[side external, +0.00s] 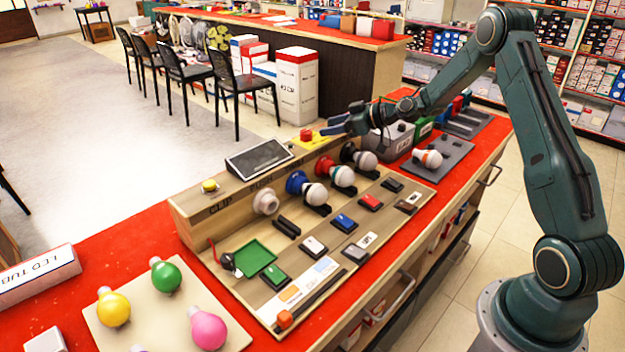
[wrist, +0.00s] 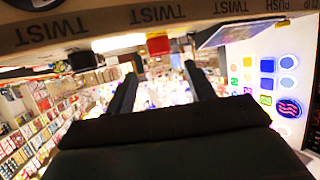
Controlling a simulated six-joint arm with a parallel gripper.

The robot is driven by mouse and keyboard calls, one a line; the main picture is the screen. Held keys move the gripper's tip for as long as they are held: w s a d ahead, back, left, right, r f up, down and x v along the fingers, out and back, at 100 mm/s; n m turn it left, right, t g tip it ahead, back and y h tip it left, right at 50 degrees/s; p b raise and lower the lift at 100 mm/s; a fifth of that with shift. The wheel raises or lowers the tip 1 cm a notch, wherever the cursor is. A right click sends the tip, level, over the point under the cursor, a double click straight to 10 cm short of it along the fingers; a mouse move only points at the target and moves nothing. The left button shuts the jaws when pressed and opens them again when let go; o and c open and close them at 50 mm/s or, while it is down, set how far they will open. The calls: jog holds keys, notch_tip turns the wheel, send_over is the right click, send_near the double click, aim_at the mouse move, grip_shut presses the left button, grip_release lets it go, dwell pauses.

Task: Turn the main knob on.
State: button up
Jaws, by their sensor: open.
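A red knob (side external: 306,134) sits on a yellow base (side external: 309,142) on top of the wooden panel, behind the tablet; I take it as the main knob. My gripper (side external: 327,126) is open and empty, just right of the knob and slightly above it, fingers pointing left. I cannot tell whether a fingertip touches it. In the wrist view, the open fingers (wrist: 160,72) show with a red block-like part (wrist: 158,44), probably the knob, between and beyond them. The knob's turned position is too small to read.
A dark tablet (side external: 259,158) leans left of the knob. Bulbs in sockets, including one with a blue socket (side external: 297,182), line the panel (side external: 200,215) below. A grey box (side external: 390,140) stands right, under my forearm. Coloured bulbs (side external: 166,276) lie front left.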

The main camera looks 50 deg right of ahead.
aim_at(306, 132)
jog(key=x, duration=0.9)
jog(key=shift+c, duration=0.4)
jog(key=c, duration=0.9)
jog(key=shift+a+m+h, duration=0.1)
jog(key=shift+m+h, duration=0.5)
jog(key=shift+m+t+h, duration=0.3)
jog(key=shift+m+h, duration=0.4)
jog(key=shift+h, duration=0.2)
jog(key=shift+a+m+h, duration=0.1)
jog(key=shift+m+h, duration=2.2)
jog(key=shift+h, duration=0.3)
jog(key=shift+f+m+g+h, duration=0.1)
jog(key=shift+m+g+h, duration=0.8)
jog(key=shift+m+h, duration=0.65)
jog(key=shift+m+g+h, duration=0.9)
jog(key=shift+m+h, duration=0.55)
jog(key=shift+h, duration=0.1)
jog(key=shift+s, duration=0.1)
